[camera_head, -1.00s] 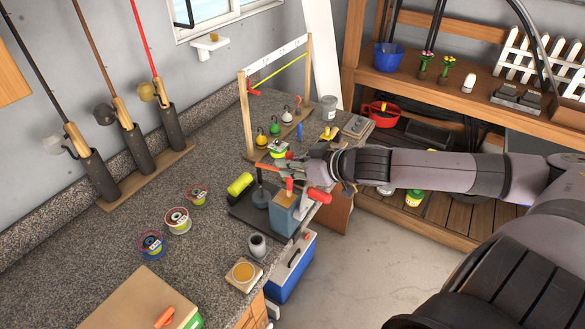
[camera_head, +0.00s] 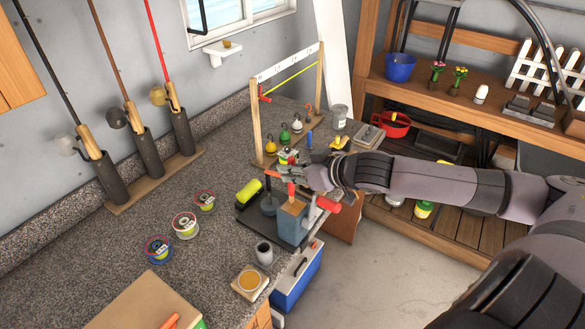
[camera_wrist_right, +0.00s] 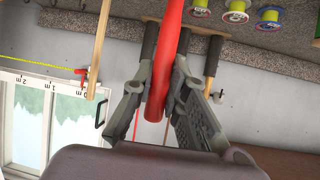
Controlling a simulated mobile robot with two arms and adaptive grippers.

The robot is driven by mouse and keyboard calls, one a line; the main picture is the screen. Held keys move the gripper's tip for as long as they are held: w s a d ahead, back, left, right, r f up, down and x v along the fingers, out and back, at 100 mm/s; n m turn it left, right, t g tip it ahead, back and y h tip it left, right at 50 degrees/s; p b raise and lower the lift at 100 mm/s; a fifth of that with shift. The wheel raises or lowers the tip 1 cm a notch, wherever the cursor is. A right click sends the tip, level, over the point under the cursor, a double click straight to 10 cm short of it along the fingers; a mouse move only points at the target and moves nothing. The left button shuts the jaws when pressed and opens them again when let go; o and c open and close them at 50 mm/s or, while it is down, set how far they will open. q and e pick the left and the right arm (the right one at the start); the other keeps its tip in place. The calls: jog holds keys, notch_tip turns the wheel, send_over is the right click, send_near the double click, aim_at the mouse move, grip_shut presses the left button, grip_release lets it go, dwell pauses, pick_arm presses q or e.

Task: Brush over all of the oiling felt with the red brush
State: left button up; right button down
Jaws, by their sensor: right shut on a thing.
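My right gripper (camera_head: 288,173) is over the far part of the counter, shut on a red handle, which I take to be the red brush (camera_wrist_right: 165,60). In the right wrist view the handle runs between the two fingers; its bristle end is out of that picture. In the head view a short red part (camera_head: 291,188) shows just below the fingers, above a blue-grey block with a tan top (camera_head: 287,227). I cannot tell whether it touches the block. Which thing is the oiling felt is unclear; a round amber pad sits on a pale square board (camera_head: 238,287) at the counter's front edge. My left gripper is not in view.
Near the block are a yellow-green cylinder (camera_head: 250,190), a dark mat (camera_head: 246,222) and a grey cup (camera_head: 264,254). Several line spools, including a blue one (camera_head: 159,249), lie to the left. A wooden frame post (camera_head: 256,131) stands behind.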

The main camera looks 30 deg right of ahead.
jog(key=shift+s+a+r+p, duration=0.1)
jog(key=shift+s+a+p, duration=0.25)
jog(key=shift+s+p, duration=0.45)
jog(key=shift+s+a+p, duration=0.3)
jog(key=shift+s+p, duration=0.25)
jog(key=shift+p, duration=0.4)
dwell(1.2)
